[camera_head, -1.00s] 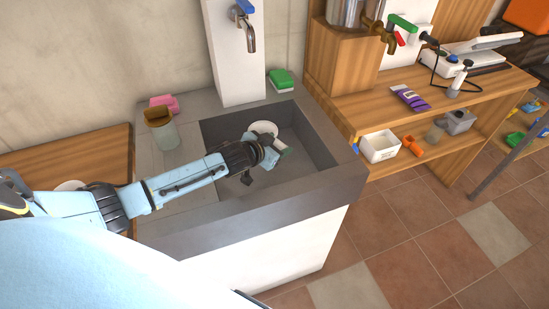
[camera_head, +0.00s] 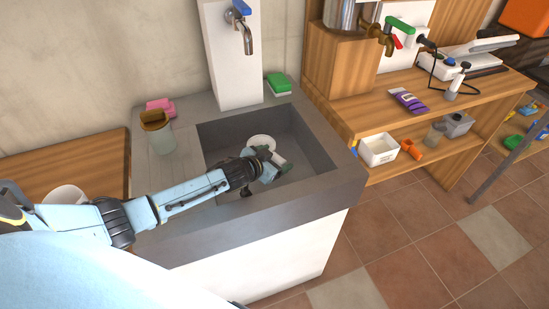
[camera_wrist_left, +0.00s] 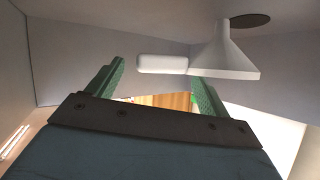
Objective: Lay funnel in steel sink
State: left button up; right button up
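The white funnel (camera_head: 261,141) is inside the basin of the grey sink (camera_head: 315,188), with its wide mouth facing up. In the left wrist view, the funnel (camera_wrist_left: 225,58) shows its cone and its narrow spout pointing toward the dark drain hole. Its stubby handle (camera_wrist_left: 162,64) lies across the gap between my fingertips. I cannot tell whether the funnel rests on the basin floor. My left gripper (camera_head: 272,160) is low in the basin, and its green fingers (camera_wrist_left: 160,80) are spread apart with clear space around the handle. My right gripper is not in view.
A faucet (camera_head: 243,28) hangs above the basin. A wooden shelf unit (camera_head: 375,118) stands right of the sink.

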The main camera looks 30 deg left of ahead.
pick_arm(q)
jog(key=shift+r, duration=0.15)
jog(key=shift+s+r, duration=0.1)
jog(key=shift+s, duration=0.1)
jog(key=p+v, duration=0.2)
jog(key=v, duration=0.5)
